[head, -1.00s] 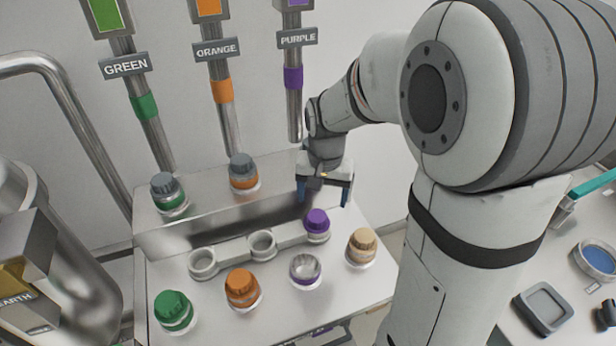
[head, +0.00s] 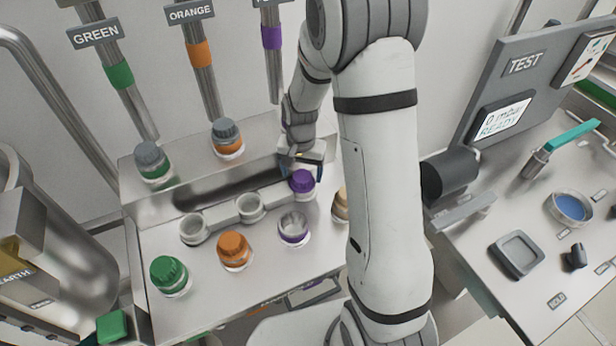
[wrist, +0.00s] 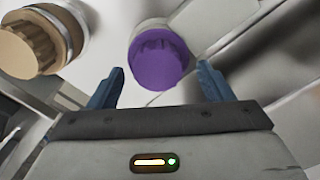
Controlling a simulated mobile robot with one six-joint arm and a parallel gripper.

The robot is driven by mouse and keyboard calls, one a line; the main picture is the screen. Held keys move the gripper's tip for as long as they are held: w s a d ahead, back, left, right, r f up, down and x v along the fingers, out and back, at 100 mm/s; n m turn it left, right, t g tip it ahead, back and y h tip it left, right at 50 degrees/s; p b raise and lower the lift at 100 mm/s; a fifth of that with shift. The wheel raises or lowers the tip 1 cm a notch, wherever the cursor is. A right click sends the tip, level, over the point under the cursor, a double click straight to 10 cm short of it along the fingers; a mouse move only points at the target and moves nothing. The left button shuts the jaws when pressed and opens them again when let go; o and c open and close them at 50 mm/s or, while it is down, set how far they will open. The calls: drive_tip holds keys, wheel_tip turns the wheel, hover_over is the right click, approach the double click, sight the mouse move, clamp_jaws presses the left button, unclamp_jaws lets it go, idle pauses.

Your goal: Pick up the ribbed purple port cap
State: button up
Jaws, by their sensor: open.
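The ribbed purple port cap (head: 302,180) sits upright at the right end of the row of cup holders on the metal bench. It also shows in the wrist view (wrist: 160,62), beyond and between the fingertips. My gripper (head: 301,172) is open and close behind the cap, with its blue fingers apart. In the wrist view my gripper (wrist: 161,80) has one finger on each side of the cap's line, and nothing is held. Whether a finger touches the cap cannot be told.
A tan cap (wrist: 30,42) stands close by, partly hidden behind my arm in the head view. An open purple-banded port (head: 293,228), an orange cap (head: 233,248) and a green cap (head: 169,273) stand in front. Grey-capped bottles (head: 228,138) stand on the raised ledge behind.

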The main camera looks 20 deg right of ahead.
drive_tip(key=shift+f, duration=0.35)
drive_tip(key=c, duration=1.2)
